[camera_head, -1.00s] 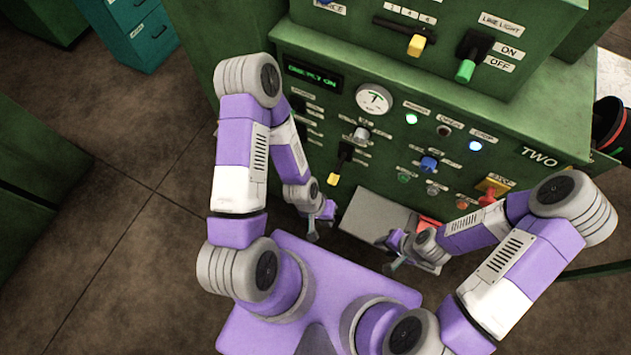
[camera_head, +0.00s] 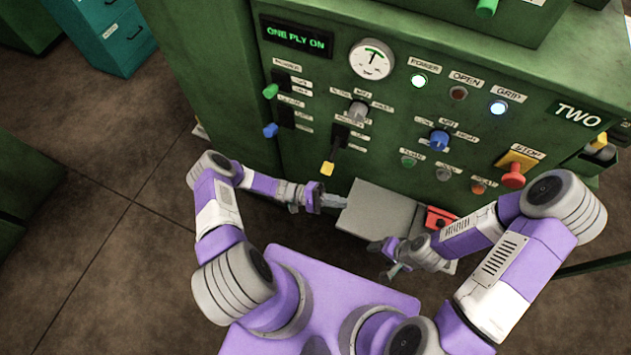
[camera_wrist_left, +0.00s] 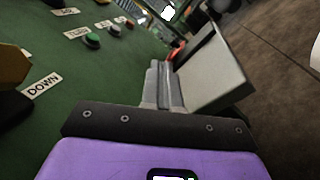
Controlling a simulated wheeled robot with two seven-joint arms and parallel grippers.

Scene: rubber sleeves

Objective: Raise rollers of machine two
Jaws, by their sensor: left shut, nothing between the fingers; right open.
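The green panel of machine two (camera_head: 400,95) fills the upper part of the head view, with a lit display reading "ONE PLY ON" (camera_head: 295,37). A black switch with a yellow handle (camera_head: 327,168) hangs downward on the panel's lower left. Its handle shows at the left edge of the left wrist view (camera_wrist_left: 12,65), beside a "DOWN" label (camera_wrist_left: 42,85). My left gripper (camera_head: 342,202) is shut and empty, pointing right, just below that handle; its closed fingers show in the wrist view (camera_wrist_left: 163,80). My right gripper (camera_head: 386,258) is open and empty, lower right.
A grey shelf (camera_head: 378,212) juts out close to my left fingertips, with a red part (camera_head: 440,220) beside it. A red stop button (camera_head: 513,176), a blue knob (camera_head: 439,140) and small lamps sit on the panel. Open floor (camera_head: 90,230) lies at left.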

